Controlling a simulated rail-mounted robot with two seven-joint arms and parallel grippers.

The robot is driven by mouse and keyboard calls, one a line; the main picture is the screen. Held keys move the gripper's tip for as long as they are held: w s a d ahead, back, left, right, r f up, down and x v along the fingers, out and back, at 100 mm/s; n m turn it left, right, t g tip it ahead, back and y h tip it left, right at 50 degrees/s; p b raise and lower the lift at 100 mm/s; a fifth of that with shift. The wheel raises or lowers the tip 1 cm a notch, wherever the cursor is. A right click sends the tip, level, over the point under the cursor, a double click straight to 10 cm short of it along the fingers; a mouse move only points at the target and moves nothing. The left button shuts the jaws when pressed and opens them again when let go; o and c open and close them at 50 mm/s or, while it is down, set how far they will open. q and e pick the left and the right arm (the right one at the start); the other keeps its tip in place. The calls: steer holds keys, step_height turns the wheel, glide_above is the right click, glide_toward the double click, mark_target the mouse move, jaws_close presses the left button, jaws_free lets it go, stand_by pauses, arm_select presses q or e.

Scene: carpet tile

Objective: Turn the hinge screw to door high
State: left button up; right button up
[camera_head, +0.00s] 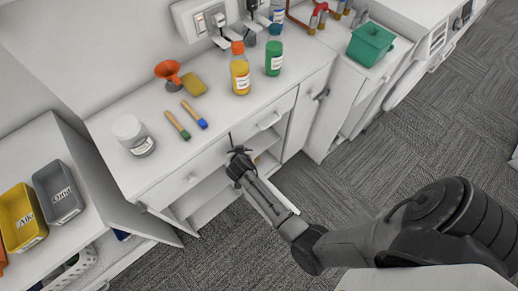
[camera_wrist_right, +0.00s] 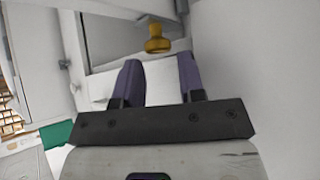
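A brass-yellow knob-shaped piece, which looks like the hinge screw (camera_wrist_right: 157,40), shows in the right wrist view on a white cabinet part. It lies just beyond the fingertips, near the middle of the gap. My right gripper (camera_wrist_right: 158,68) is open, with two dark purple fingers apart and nothing between them. In the head view my right gripper (camera_head: 238,156) is at the front of the white cabinet, just below the drawer line. The screw is not visible there, hidden by the gripper or too small. A white door (camera_head: 270,203) stands open under my right forearm. My left gripper is not in view.
The counter (camera_head: 215,130) holds bottles, brushes, a sponge, a funnel and a jar. Another door (camera_head: 150,225) stands open at the left. Yellow (camera_head: 22,215) and grey (camera_head: 58,190) bins are at far left. Carpet (camera_head: 350,185) is clear at right.

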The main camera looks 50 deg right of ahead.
steer(key=r, duration=0.2)
steer(key=s+r, duration=0.1)
steer(key=shift+d+r, duration=0.1)
steer(key=shift+d, duration=0.15)
steer(key=s+d+r+p, duration=0.1)
steer(key=s+d+r, duration=0.4)
steer(key=s, duration=0.4)
steer(key=shift+s+r+p, duration=0.15)
steer(key=shift+r+p, duration=0.15)
steer(key=shift+r, duration=0.35)
